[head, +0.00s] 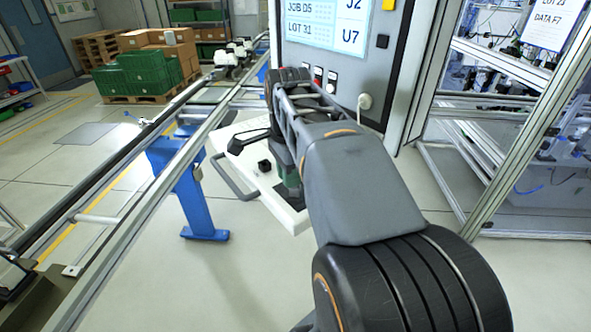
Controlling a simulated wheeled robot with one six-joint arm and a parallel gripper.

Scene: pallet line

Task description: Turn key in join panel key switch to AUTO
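The join panel (352,78) is a grey upright cabinet at the top middle of the head view, with a lit screen (328,22) reading JOB D5, LOT 31, J2 and U7. Small controls with red and white parts (331,80) sit below the screen. My arm's far end is in front of the panel's lower left and covers part of this row. I cannot make out the key switch or its key position.
A white shelf (288,214) with a grey handle juts out below the panel, with a small black knob (264,166) on it. A rail conveyor (150,150) on blue legs runs along the left. A metal-framed enclosure (505,120) stands at right. Floor between is clear.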

